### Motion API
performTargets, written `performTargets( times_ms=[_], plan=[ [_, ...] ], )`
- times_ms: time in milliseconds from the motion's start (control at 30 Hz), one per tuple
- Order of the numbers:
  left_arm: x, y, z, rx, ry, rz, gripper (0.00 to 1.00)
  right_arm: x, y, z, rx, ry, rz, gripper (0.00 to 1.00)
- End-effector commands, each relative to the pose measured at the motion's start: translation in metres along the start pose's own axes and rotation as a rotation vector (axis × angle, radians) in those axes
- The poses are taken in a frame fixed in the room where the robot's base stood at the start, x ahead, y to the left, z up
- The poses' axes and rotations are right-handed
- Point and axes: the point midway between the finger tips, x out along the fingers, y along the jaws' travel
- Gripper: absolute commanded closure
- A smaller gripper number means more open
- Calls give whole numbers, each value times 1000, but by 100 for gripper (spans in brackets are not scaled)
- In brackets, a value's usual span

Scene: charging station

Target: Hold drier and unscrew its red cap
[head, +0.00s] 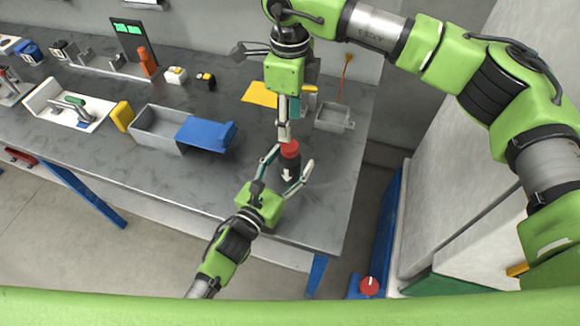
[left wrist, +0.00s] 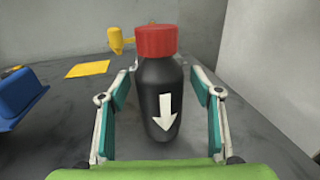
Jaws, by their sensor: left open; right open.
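The drier (head: 289,170) is a black bottle with a white arrow, standing upright near the table's front edge. Its red cap (head: 290,149) is on top. In the left wrist view the drier (left wrist: 162,100) stands centred, with the red cap (left wrist: 156,41) above. My left gripper (head: 292,164) is open, with one finger on each side of the drier. Gaps show between the fingers and the bottle in the left wrist view. My right gripper (head: 284,131) points down just above or behind the cap in the head view. It is open, seen edge-on, and holds nothing visible.
A grey bin (head: 158,132) with a blue part (head: 207,133) stands left of the drier. A small grey tray (head: 334,118) and a yellow sheet (head: 260,94) lie behind it. A white tray (head: 45,100) is farther left. The table right of the drier is clear.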

Motion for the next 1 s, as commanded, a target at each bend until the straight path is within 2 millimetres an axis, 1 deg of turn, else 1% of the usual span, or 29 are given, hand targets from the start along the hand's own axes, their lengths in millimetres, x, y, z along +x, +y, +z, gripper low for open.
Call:
performTargets(
  times_ms=[233,267,300,367,400,467,633,733,867,1000],
  plan=[
    [1,0,0,0,0,0,41,0,0,0,0,0,0,58],
    [1,0,0,0,0,0,49,0,0,0,0,0,0,58],
    [1,0,0,1,0,0,59,0,0,0,0,0,0,58],
    [0,0,0,1,0,0,75,0,0,0,0,0,0,58],
    [0,0,0,1,0,0,85,0,0,0,0,0,0,58],
    [0,0,0,1,0,0,100,0,0,0,0,0,0,58],
    [0,0,0,1,0,0,100,0,0,0,26,0,0,58],
    [0,0,0,1,0,0,100,0,0,0,103,0,0,58],
    [0,0,0,1,1,0,100,0,0,0,291,1,1,58],
    [0,0,0,1,1,0,100,0,0,0,548,0,1,58]
  ],
)
